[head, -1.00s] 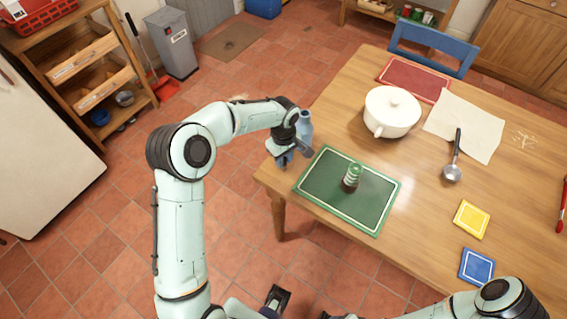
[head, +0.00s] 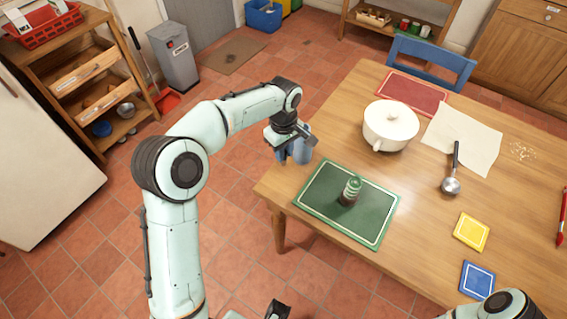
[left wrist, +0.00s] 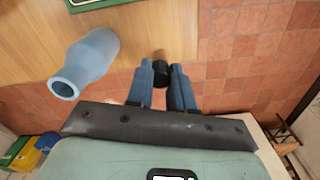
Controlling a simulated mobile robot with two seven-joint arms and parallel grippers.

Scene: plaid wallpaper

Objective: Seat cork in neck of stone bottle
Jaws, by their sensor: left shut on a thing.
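A blue-grey stone bottle (head: 304,151) stands on the table by its left edge, partly hidden behind my left gripper in the head view. In the left wrist view the bottle (left wrist: 88,60) is left of the fingers, and its open round mouth faces the camera. My left gripper (head: 282,155) is shut on a small dark thing (left wrist: 161,73), probably the cork. In the left wrist view the fingertips (left wrist: 161,68) are over the table edge, apart from the bottle.
Open floor is left of the table (head: 276,192).

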